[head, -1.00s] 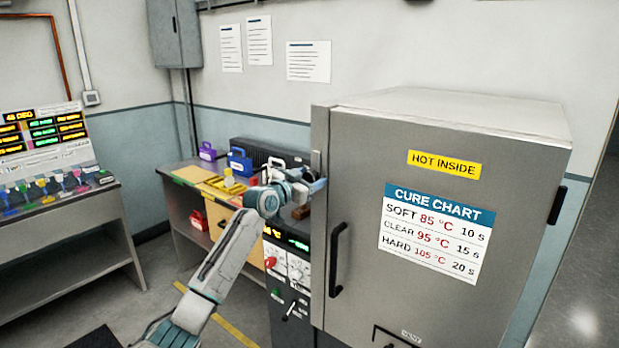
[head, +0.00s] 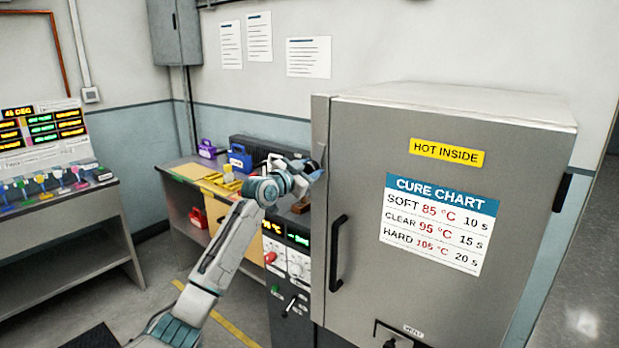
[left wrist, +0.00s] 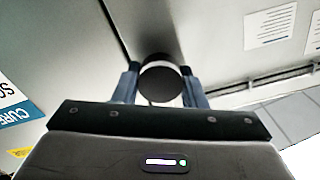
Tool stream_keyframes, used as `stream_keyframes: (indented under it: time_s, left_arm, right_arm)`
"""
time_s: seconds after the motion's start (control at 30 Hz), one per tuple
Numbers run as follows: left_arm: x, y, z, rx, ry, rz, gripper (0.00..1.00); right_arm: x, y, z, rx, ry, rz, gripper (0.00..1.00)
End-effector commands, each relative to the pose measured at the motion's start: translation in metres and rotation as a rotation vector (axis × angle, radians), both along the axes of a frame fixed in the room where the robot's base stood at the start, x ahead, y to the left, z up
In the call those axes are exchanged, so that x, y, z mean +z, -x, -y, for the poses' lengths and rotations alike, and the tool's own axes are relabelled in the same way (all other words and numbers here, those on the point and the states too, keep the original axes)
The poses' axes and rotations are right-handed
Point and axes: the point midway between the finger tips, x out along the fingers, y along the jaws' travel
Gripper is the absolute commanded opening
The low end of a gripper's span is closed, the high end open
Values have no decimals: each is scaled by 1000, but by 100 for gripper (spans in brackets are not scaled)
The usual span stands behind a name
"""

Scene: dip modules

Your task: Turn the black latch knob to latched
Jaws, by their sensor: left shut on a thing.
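My right gripper is not in view.
The oven door has a black vertical handle (head: 338,252) below my gripper. A control panel (head: 290,262) with knobs stands left of the oven. A bench (head: 178,172) with coloured lock boxes is behind my arm. The floor at left is mostly clear.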

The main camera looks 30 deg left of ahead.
Motion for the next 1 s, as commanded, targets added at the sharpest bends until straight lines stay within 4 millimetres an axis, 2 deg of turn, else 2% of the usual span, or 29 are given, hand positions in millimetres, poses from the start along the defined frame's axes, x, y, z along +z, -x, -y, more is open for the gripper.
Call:
stream_keyframes:
  time_s: [0.03,0.3,0.6,1.0]
  left_arm:
    - [-5,0,0,0,-40,6,0]
    - [-4,0,1,1,-293,26,0]
    - [-4,0,1,0,-578,47,0]
    - [-3,0,1,-1,-953,76,0]
  right_arm:
    - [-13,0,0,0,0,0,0]
    - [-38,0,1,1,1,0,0]
    - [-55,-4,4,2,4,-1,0]
    - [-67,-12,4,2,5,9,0]
